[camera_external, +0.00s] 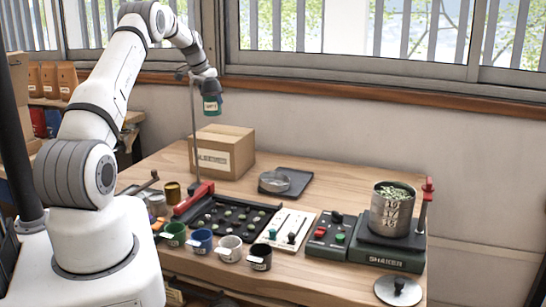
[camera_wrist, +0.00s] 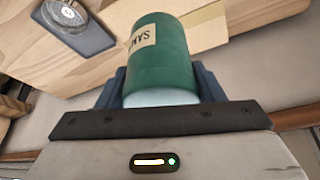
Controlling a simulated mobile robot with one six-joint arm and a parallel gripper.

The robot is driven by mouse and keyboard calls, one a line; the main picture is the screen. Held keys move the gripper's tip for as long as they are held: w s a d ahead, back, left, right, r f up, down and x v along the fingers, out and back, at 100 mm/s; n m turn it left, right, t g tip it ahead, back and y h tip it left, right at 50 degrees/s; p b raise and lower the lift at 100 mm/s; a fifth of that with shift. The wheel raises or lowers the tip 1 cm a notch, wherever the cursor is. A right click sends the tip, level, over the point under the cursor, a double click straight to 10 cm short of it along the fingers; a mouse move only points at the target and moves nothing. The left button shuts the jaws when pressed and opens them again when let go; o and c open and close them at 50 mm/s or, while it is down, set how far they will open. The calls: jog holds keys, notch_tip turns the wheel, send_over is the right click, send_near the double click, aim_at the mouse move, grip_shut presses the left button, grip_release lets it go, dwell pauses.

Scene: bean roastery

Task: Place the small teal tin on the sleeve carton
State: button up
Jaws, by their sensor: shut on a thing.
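The small teal tin (camera_external: 211,104) has a cream label and is held up in the air in the external view. My gripper (camera_external: 211,88) is shut on it, above the table. In the wrist view the tin (camera_wrist: 160,55) sits between the two dark fingers of my gripper (camera_wrist: 162,85), its label to the left side. The sleeve carton (camera_external: 222,152) is a closed brown cardboard box with a printed label, at the back left of the table. The tin is above the carton's level and apart from it. In the wrist view a piece of the carton (camera_wrist: 207,28) shows behind the tin.
A thin upright stand with a red base (camera_external: 195,196) rises left of the carton. A dark scale with a glass dish (camera_external: 284,181) lies right of it. Several mugs (camera_external: 229,248), a bean tray (camera_external: 232,216) and a shaker with a steel canister (camera_external: 391,212) fill the front.

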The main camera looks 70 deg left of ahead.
notch_tip(320, 180, down, 8)
jog(key=shift+r+p, duration=0.1)
jog(key=shift+p, duration=0.9)
jog(key=shift+f, duration=0.4)
jog(key=shift+f+b, duration=0.25)
jog(key=shift+b, duration=0.05)
jog(key=o, duration=1.1)
jog(key=shift+r, duration=0.1)
